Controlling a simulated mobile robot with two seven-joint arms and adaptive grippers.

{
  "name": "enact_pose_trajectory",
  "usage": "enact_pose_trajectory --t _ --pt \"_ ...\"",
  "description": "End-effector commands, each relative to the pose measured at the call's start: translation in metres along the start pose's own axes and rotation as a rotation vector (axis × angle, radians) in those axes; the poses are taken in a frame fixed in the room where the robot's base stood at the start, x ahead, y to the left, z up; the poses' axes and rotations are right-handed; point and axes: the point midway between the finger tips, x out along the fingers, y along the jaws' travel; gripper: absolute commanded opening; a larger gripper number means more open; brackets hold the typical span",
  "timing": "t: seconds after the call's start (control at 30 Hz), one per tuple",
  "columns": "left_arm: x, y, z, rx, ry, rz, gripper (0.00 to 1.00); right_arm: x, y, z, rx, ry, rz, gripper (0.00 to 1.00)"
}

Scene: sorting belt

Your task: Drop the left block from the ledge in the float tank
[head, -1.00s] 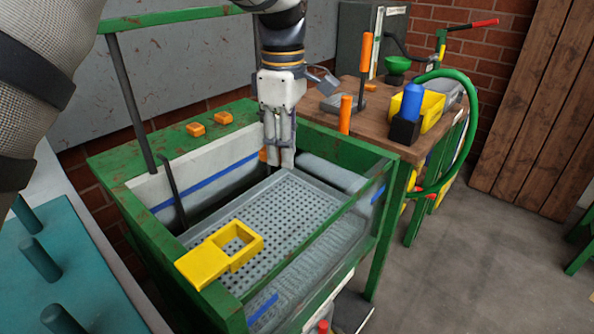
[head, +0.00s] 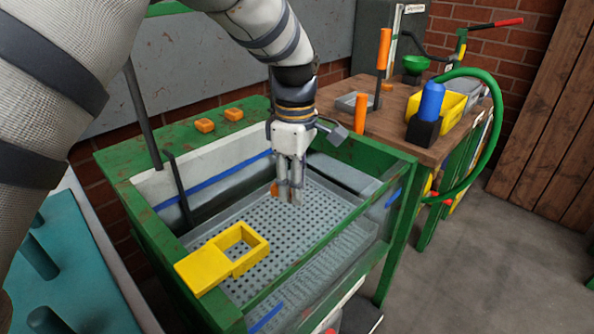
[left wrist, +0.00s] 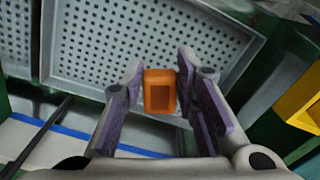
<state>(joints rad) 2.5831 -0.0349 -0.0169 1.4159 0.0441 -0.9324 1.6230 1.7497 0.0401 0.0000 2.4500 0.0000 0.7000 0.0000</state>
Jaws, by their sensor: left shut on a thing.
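The float tank (head: 134,197) is a green-framed tub with a grey perforated tray (head: 222,222) inside. My left gripper (head: 289,197) points down over the tray and is shut on an orange block (head: 275,189). In the left wrist view the held block (left wrist: 160,91) shows between the fingertips (left wrist: 160,95), with the perforated tray (left wrist: 70,40) beyond. Two other orange blocks, a left one (head: 205,125) and a right one (head: 234,114), rest on the green back ledge (head: 180,138). My right gripper is out of view.
A yellow square frame (head: 256,261) sits at the tank's front left edge. A wooden bench (head: 385,133) at the right holds a blue cylinder (head: 431,100) in a black holder and a yellow bin (head: 452,107). A teal pegged board (head: 85,270) is at lower left.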

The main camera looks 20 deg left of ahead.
Motion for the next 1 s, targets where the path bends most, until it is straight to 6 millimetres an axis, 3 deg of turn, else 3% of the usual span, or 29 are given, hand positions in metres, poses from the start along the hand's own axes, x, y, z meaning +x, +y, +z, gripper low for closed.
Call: enact_pose_trajectory --t 0.23,0.27,0.33,0.37,0.7,0.77,1.0 --pt "-0.001 0.0 0.0 0.0 0.0 0.003 0.01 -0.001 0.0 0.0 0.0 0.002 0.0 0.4" --pt "-0.001 0.0 0.0 0.0 0.0 0.003 0.32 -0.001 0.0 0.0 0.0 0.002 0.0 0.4" --pt "-0.001 0.0 0.0 0.0 0.0 0.003 0.48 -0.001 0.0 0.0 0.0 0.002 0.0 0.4" --pt "-0.001 0.0 0.0 0.0 0.0 0.003 0.51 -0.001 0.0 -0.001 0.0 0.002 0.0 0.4" --pt "-0.006 0.0 0.0 0.0 0.0 0.003 0.51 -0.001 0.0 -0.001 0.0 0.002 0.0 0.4" --pt "-0.017 0.001 0.0 0.0 0.0 0.006 0.51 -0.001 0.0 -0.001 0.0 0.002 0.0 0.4" --pt "-0.082 0.001 0.0 0.0 0.0 0.007 0.51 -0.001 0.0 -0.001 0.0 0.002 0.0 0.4"
